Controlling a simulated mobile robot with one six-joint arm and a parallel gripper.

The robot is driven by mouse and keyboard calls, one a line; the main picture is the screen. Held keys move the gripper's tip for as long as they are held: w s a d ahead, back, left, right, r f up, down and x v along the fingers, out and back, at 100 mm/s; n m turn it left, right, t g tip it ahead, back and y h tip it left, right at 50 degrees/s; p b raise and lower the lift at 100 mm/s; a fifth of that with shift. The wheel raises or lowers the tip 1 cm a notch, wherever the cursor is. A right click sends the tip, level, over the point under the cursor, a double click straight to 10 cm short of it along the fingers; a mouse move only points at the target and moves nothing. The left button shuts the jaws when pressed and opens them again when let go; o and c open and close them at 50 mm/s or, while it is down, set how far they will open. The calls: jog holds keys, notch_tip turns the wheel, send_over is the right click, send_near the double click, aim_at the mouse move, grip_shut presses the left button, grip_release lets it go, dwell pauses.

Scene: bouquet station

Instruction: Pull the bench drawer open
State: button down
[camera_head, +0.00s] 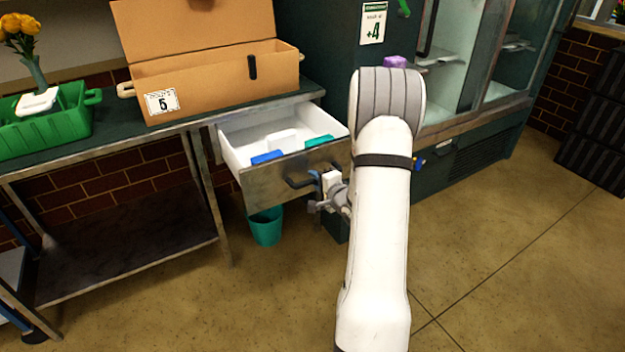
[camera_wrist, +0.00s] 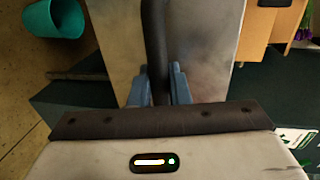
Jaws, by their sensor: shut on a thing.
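The bench drawer (camera_head: 262,188) is pulled out from under the bench top, with its white inside in view. In it lie a blue item (camera_head: 267,157), a white item (camera_head: 281,139) and a teal item (camera_head: 318,141). Its dark bar handle (camera_head: 298,183) is on the metal front and also shows in the wrist view (camera_wrist: 154,40). My gripper (camera_head: 317,182) is at the right part of the handle. In the wrist view its blue fingers (camera_wrist: 159,88) are shut around the bar. The arm hides part of the scene right of the drawer.
A teal bin (camera_head: 266,228) is on the floor below the drawer. A glass-door cooler (camera_head: 465,75) stands at right. The floor in front is clear.

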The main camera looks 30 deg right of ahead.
jog(key=shift+d, duration=0.15)
jog(key=c, duration=1.6)
grip_release()
jog(key=shift+o, duration=0.8)
jog(key=p+v, duration=0.1)
jog(key=v, duration=0.6)
jog(key=shift+s, duration=0.4)
jog(key=shift+r, duration=0.15)
